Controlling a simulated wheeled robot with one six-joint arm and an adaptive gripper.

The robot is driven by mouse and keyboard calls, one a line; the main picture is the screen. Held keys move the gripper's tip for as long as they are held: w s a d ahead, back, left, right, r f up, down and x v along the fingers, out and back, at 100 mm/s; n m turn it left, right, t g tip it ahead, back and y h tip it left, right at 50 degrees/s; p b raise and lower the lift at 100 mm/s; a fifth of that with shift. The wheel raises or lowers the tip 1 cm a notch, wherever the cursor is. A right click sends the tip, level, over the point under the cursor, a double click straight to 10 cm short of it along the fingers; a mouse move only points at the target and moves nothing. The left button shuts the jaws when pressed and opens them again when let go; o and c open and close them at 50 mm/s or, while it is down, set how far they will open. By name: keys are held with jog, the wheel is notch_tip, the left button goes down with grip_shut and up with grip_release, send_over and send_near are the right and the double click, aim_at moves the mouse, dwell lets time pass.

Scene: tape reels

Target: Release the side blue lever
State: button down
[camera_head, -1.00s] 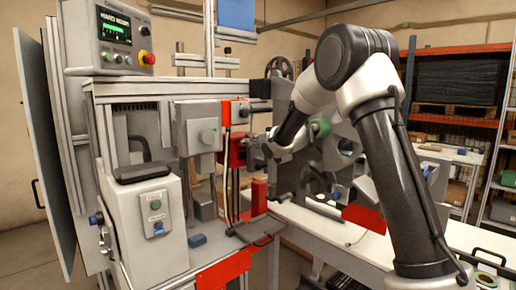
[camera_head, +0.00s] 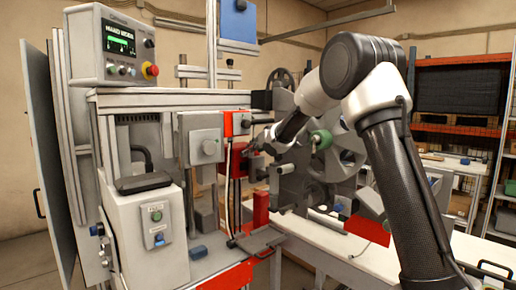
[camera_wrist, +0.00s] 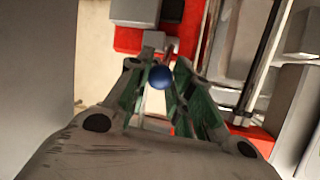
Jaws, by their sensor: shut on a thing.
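The side blue lever shows as a round blue knob (camera_wrist: 161,77) on a thin stem in the wrist view. It sits between the green-padded fingers of my gripper (camera_wrist: 157,86), which is shut on it. In the head view my gripper (camera_head: 254,148) is at the red part (camera_head: 237,160) on the side of the machine, and the held knob is hidden there. A red block (camera_wrist: 150,38) lies just beyond the knob in the wrist view.
Vertical metal rods (camera_wrist: 238,50) stand close to the right finger in the wrist view. Grey reel plates (camera_head: 318,165) lie to the right, near my arm.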

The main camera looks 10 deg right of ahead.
jog(key=shift+r, duration=0.25)
